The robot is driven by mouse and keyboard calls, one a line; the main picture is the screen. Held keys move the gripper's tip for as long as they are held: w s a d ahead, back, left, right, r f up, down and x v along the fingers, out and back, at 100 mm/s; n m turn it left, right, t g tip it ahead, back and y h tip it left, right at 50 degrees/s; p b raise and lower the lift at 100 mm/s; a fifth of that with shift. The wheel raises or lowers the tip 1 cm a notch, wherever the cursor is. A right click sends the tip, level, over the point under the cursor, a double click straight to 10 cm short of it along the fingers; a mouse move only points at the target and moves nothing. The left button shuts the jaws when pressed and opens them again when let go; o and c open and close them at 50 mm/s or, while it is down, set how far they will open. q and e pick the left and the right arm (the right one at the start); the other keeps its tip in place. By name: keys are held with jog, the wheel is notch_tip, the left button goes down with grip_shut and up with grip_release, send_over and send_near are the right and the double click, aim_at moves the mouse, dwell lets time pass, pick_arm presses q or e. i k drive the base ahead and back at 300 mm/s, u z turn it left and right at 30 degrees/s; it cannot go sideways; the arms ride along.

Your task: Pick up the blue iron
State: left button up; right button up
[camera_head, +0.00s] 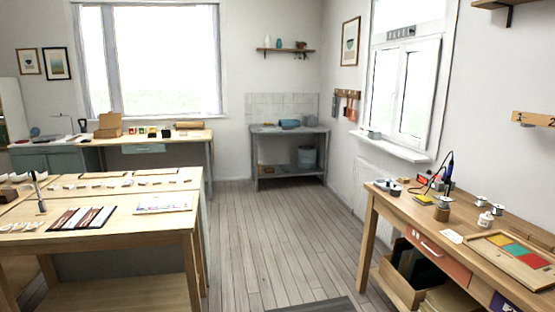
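A slim tool with a blue handle (451,160), which looks like the blue iron, stands tilted near the back of the right workbench. A dark cord loops beside it. It is small in the view, and I cannot tell exactly what holds it. Neither of my grippers is in view.
A worktable (110,232) stands at left. The plank floor (290,240) between them is clear.

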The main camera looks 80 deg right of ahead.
aim_at(451, 164)
jog(key=z, duration=0.7)
jog(key=k, duration=0.95)
jog(key=z, duration=1.75)
jog(key=i, duration=1.25)
jog(key=z, duration=1.35)
jog(key=i, duration=0.25)
jog(key=z, duration=0.1)
